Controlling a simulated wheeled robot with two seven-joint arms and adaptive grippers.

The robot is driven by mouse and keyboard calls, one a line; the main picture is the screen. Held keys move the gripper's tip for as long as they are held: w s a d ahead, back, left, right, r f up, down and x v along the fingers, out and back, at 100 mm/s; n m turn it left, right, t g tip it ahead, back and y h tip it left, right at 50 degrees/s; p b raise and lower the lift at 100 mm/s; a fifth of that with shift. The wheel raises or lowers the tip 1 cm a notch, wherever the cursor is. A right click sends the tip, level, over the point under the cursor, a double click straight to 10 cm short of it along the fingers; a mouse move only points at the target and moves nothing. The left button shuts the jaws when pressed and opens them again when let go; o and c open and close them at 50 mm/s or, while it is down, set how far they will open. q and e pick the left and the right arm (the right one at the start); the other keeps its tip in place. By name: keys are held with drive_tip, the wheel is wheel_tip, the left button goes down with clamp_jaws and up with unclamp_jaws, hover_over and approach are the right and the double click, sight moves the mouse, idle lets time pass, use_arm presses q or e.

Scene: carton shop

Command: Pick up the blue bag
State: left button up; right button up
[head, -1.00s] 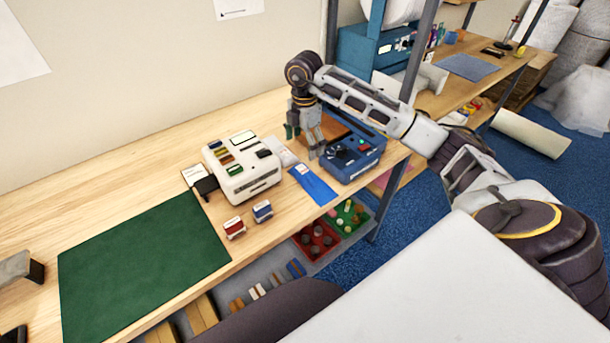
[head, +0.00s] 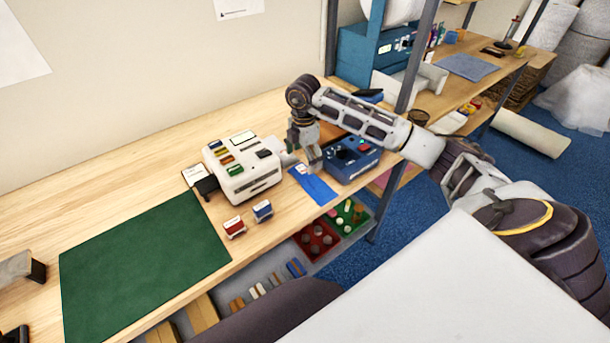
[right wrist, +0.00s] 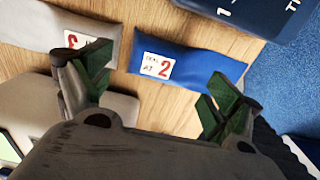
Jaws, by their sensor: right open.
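The blue bag (head: 315,187) lies flat on the wooden table, between a white machine and a blue machine. In the right wrist view the blue bag (right wrist: 190,67) carries a white label with a red 2, and it lies ahead of the fingertips. My right gripper (head: 306,162) is above the table just behind the bag's far end. It is open and empty, with its green-padded fingers (right wrist: 158,82) spread apart. A grey bag (right wrist: 62,30) with a red-numbered label lies left of the blue one in that view. My left gripper is not in view.
The white machine (head: 243,170) stands left of the bag, and the blue machine (head: 352,160) stands close on its right. Two small stamps (head: 262,210) stand near the front edge. A green mat (head: 145,262) covers the left of the table.

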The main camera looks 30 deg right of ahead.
sight(302, 170)
drive_tip(key=shift+w+a+f+p, duration=0.1)
drive_tip(key=shift+a+f+p, duration=0.1)
drive_tip(key=shift+f, duration=0.95)
drive_tip(key=shift+a+f+p, duration=0.1)
drive_tip(key=shift+f+p, duration=0.05)
drive_tip(key=shift+f, duration=1)
drive_tip(key=c, duration=1.1)
drive_tip(key=shift+r, duration=0.1)
drive_tip(key=shift+r+b, duration=0.45)
drive_tip(key=shift+r, duration=4.5)
drive_tip(key=shift+r, duration=0.1)
